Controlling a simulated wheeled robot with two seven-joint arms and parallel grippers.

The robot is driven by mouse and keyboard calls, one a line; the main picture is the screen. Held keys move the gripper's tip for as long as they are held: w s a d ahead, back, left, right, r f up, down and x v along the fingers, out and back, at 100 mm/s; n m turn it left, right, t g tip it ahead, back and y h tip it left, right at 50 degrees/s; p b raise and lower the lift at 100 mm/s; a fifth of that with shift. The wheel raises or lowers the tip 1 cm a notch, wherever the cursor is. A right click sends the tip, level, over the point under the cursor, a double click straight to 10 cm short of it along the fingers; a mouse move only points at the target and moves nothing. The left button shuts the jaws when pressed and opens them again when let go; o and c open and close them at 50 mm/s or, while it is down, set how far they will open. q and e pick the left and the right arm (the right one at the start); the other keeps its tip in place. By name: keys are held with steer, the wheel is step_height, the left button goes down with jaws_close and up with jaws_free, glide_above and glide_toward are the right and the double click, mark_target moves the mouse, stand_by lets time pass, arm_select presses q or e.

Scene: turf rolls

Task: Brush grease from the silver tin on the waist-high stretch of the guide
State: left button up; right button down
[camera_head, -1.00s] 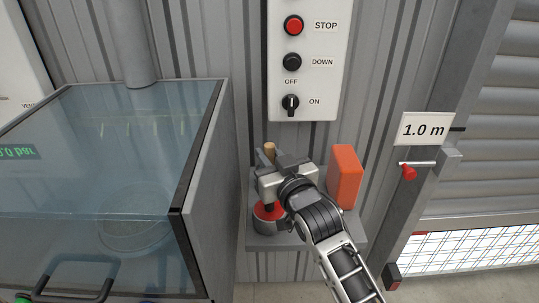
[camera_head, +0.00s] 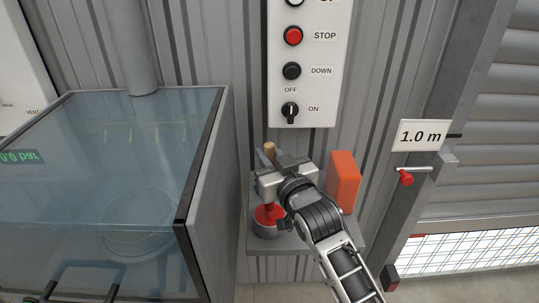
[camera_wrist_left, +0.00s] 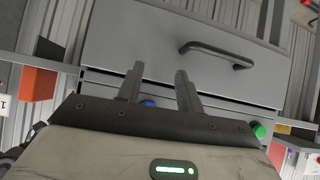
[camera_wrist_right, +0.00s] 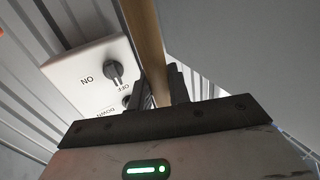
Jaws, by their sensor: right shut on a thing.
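The silver tin (camera_head: 266,231), with red grease in it, stands on a small grey shelf by the corrugated wall. My right gripper (camera_head: 275,172) is shut on the wooden handle of a brush (camera_head: 270,149), above the tin. The handle also shows between the fingers in the right wrist view (camera_wrist_right: 148,45). The brush's red lower end points down at the tin; I cannot tell whether it touches the grease. The guide (camera_head: 415,215) is the grey slanted post beside the roller door, with a "1.0 m" sign. My left gripper (camera_wrist_left: 160,85) is open and empty, seen only in its wrist view.
An orange block (camera_head: 343,182) stands on the shelf (camera_head: 300,242), right of my right gripper. A control panel (camera_head: 301,75) hangs above. A glass-topped grey cabinet (camera_head: 205,185) is close on the left. A red-knobbed pin (camera_head: 406,178) sticks out by the guide.

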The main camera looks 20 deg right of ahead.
mark_target(270, 145)
step_height(270, 145, up, 2)
steer(key=shift+r, duration=0.2)
arm_select(q)
steer(key=shift+r, duration=0.35)
arm_select(e)
steer(key=shift+r, duration=1.2)
steer(key=shift+f, duration=0.1)
